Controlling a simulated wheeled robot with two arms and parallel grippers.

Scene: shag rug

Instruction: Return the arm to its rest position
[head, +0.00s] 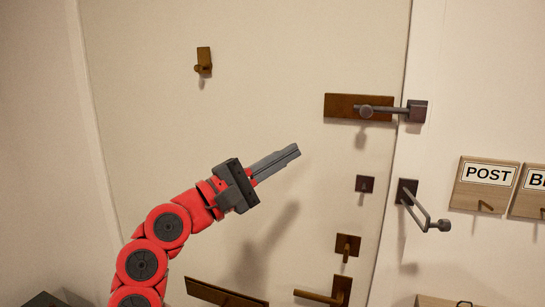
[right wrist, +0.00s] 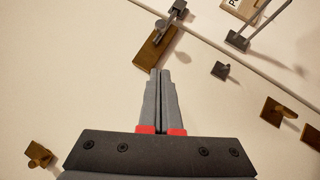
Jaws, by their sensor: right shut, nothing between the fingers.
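My right gripper (head: 296,151) is at the end of a red arm that rises from the bottom left of the head view. Its grey fingers are together, with nothing between them, and point up and right in front of a pale door (head: 300,60). In the right wrist view the shut fingers (right wrist: 159,72) point toward the brown plate of a slide bolt (right wrist: 155,48). A gap shows between the fingertips and the bolt (head: 345,106) in the head view. My left gripper is not in view.
A small hook (head: 203,62) is at the door's upper left. A lever handle (head: 338,292), a thumb-turn (head: 347,246) and a small dark square plate (head: 365,184) sit near the right edge. A swing-bar guard (head: 424,208) and a POST board (head: 485,184) are on the wall right.

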